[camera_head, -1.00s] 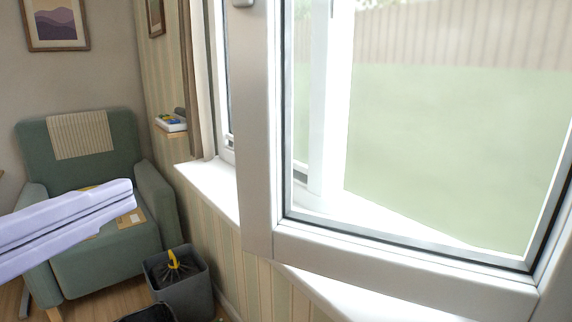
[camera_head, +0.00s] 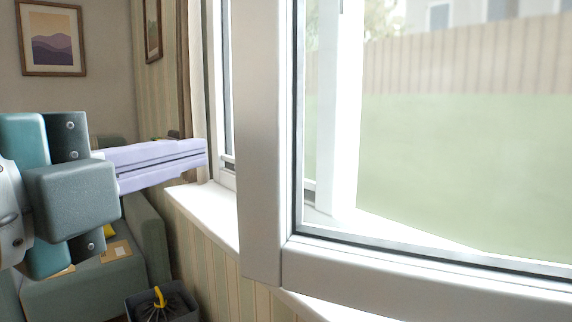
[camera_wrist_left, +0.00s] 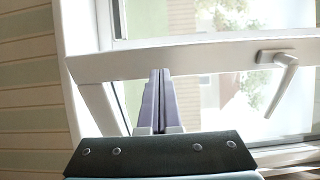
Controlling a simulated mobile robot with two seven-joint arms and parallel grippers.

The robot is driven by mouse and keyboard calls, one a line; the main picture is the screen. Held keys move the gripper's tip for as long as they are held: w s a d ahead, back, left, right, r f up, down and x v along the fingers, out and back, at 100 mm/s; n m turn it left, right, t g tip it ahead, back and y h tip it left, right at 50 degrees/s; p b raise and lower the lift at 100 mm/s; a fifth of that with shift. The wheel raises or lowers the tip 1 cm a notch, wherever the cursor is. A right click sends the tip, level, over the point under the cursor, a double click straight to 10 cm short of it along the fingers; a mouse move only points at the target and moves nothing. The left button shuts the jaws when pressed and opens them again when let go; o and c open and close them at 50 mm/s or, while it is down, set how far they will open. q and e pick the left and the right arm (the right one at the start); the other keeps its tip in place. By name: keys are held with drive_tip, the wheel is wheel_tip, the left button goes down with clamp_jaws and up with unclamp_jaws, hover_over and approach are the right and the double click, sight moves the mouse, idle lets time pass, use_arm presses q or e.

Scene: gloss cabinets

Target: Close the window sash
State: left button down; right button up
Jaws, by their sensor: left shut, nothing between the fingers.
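The window sash (camera_head: 262,130) is a pale frame with a large glass pane, swung open into the room and filling the right of the head view. In the left wrist view the sash's rail (camera_wrist_left: 200,60) crosses the picture, with a white handle (camera_wrist_left: 278,82) at right. My left gripper (camera_head: 204,153) comes in from the left in the head view, its lilac fingers shut and empty, pointing right toward the sash's free edge. In the left wrist view its fingers (camera_wrist_left: 160,78) overlap the rail; I cannot tell whether they touch it. My right gripper is not in view.
The white windowsill (camera_head: 205,212) runs below the sash. A curtain (camera_head: 199,90) hangs beside the window. Framed pictures (camera_head: 52,38) hang on the walls.

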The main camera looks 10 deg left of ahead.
sight(244, 141)
use_arm(q)
drive_tip(key=p+x, duration=0.1)
drive_tip(key=x, duration=0.4)
drive_tip(key=shift+w, duration=0.3)
drive_tip(key=shift+w+d, duration=0.1)
drive_tip(key=shift+w, duration=0.55)
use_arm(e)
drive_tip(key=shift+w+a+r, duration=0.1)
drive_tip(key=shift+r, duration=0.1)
